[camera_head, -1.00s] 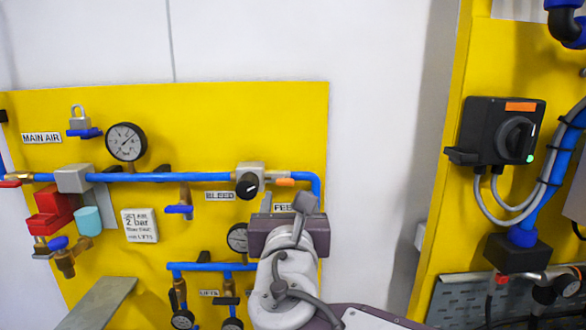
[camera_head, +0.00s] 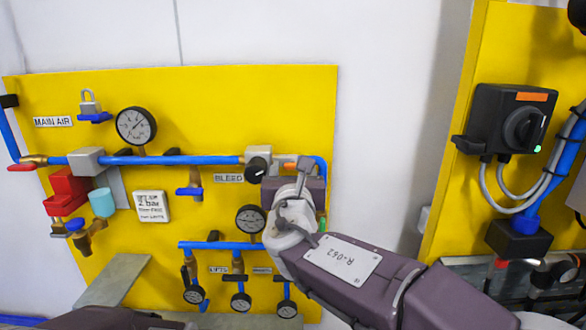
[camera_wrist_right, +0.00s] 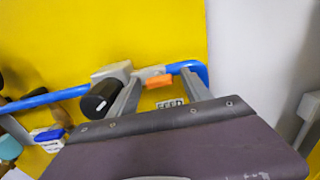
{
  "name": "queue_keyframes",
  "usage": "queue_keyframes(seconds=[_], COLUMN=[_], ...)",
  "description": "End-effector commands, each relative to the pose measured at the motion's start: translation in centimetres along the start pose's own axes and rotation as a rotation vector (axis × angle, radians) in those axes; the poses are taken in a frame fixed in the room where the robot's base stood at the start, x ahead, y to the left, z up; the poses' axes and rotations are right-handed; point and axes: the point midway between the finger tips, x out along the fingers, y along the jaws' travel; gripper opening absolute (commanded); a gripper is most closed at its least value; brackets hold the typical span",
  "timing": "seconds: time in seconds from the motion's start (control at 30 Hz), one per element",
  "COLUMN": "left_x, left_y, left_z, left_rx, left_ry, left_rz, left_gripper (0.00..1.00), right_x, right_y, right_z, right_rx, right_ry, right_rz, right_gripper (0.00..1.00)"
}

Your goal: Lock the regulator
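A grey block with a black round knob (camera_head: 256,168), which looks like the regulator, sits on the blue pipe beside the BLEED label. The knob also shows in the right wrist view (camera_wrist_right: 100,99). My right gripper (camera_wrist_right: 162,82) is open, its two grey fingers pointing at the panel. The knob is just left of the left finger, and an orange piece (camera_wrist_right: 158,82) shows between the fingers. I cannot tell whether a finger touches the knob. In the head view my right gripper (camera_head: 293,168) partly covers the pipe's right end. My left gripper is not in view.
A padlock (camera_head: 89,103) hangs at the panel's upper left, near a gauge (camera_head: 136,126). A red device (camera_head: 68,190) and a cyan bowl (camera_head: 102,203) are at left. Small gauges and valves sit below. A black switch box (camera_head: 508,118) is on the right panel.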

Motion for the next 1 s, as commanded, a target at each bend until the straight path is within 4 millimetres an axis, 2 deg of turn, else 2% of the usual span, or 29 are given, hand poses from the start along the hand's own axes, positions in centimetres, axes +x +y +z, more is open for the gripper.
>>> queue_keyframes(seconds=[0.03,0.13,0.2,0.57,1.0], left_x=[0.0,0.0,0.0,1.2,5.8], left_y=[0.0,0.0,0.0,0.0,-0.1], left_z=[0.0,0.0,0.0,0.1,0.6], left_rx=[0.000,0.000,0.000,0.000,0.000], left_ry=[0.000,0.000,0.000,0.000,0.000], left_rz=[0.000,0.000,0.000,0.000,0.000], left_gripper=[0.65,0.65,0.65,0.65,0.65], right_x=[0.0,0.0,0.0,0.0,0.0], right_y=[0.0,0.0,0.0,0.0,0.0], right_z=[0.0,0.0,0.0,-0.3,-0.5], right_rx=[0.000,0.000,0.000,0.072,0.440], right_ry=[0.000,0.000,0.000,-0.001,-0.001], right_rz=[0.000,0.000,0.000,0.001,0.001], right_gripper=[0.41,0.14,0.00,0.00,0.00])
